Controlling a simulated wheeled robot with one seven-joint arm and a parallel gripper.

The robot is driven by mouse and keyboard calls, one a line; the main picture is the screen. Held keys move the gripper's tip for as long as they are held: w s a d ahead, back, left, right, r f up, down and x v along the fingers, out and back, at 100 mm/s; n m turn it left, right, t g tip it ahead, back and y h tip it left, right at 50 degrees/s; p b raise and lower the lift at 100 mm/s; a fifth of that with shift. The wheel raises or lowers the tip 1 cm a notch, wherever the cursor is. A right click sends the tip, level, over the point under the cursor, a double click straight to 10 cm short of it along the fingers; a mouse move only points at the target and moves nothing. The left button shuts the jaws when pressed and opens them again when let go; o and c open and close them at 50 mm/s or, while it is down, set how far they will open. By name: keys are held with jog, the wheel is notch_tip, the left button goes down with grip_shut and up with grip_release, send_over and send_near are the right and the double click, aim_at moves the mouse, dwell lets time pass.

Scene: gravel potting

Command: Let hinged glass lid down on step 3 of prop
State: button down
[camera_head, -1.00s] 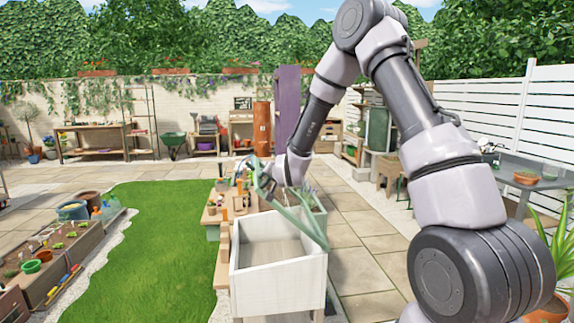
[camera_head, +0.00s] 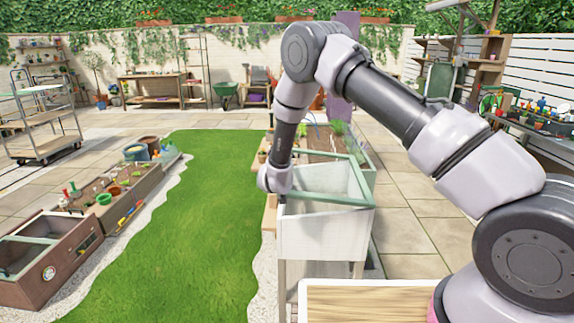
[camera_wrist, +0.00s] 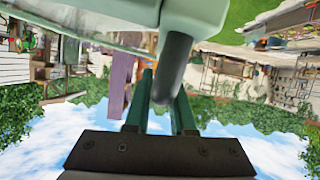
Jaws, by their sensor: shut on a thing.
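The hinged glass lid has a green frame (camera_head: 358,178) and lies at a low angle over the white cold frame box (camera_head: 325,232). In the wrist view the lid's green frame (camera_wrist: 115,12) fills the top, with a dark rounded handle (camera_wrist: 172,72) sticking out of it. My gripper (camera_wrist: 163,95) is at the lid's edge, its green fingers around this handle and shut on it. In the head view my wrist is at the lid's left side and hides the fingertips. I cannot make out the prop or its steps.
A wooden-topped surface (camera_head: 365,303) is at the bottom, close to the box. A planter with plants (camera_head: 320,140) stands behind the box. Lawn (camera_head: 190,230) lies to the left, paving (camera_head: 415,240) to the right. A loaded bench (camera_head: 535,130) is at far right.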

jog(key=shift+a+f, duration=0.1)
jog(key=shift+f, duration=0.15)
jog(key=c, duration=0.8)
grip_release()
jog(key=shift+o, duration=0.2)
jog(key=v, duration=1)
jog(key=shift+s+r, duration=0.2)
jog(key=shift+s, duration=0.15)
